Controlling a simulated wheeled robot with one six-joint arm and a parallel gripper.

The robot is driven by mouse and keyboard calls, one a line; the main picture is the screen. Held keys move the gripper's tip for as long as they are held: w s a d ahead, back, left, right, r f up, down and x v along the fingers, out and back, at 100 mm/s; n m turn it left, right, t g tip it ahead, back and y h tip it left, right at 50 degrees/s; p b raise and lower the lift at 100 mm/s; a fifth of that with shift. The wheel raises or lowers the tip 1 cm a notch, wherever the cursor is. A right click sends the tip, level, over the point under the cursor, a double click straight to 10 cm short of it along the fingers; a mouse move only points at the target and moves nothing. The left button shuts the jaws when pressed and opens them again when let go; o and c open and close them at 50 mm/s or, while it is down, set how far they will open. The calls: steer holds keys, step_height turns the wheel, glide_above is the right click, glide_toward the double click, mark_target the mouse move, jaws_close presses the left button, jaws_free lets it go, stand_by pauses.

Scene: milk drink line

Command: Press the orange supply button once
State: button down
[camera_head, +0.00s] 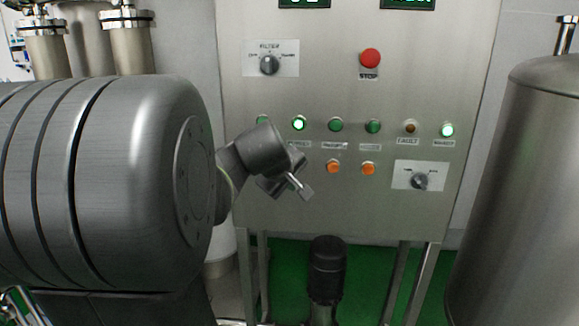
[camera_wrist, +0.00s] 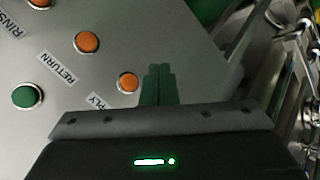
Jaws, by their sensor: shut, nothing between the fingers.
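The orange supply button (camera_wrist: 128,82) shows in the wrist view, just left of my shut fingers, beside a label partly hidden by my gripper that reads "PLY". My gripper (camera_wrist: 159,70) is shut and empty. Its fingertips lie beside the button in the picture, not over it; whether they touch the panel I cannot tell. In the head view my gripper (camera_head: 306,193) is in front of the panel's lower left part, and the supply button is hidden there behind my gripper.
The return button (camera_wrist: 87,42) and the rinse button (camera_wrist: 40,2) are also orange. The steel panel (camera_head: 300,215) carries several lamps, a red stop button (camera_head: 370,58), a filter knob (camera_head: 268,64) and another knob (camera_head: 419,181). A steel tank (camera_head: 520,200) stands at the right.

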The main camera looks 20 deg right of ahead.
steer(key=w+d+p, duration=0.2)
steer(key=w+d, duration=0.2)
steer(key=w, duration=0.3)
steer(key=shift+d, duration=0.2)
steer(key=shift+w, duration=0.1)
stand_by(1.8)
steer(key=shift+w+d+p, duration=0.2)
steer(key=shift+w+p, duration=0.1)
steer(key=shift+w+d, duration=0.25)
steer(key=shift+w, duration=0.1)
stand_by(0.7)
steer(key=shift+s+a, duration=0.1)
steer(key=shift+s, duration=0.05)
steer(key=shift+s+a, duration=0.4)
steer(key=shift+s, duration=0.2)
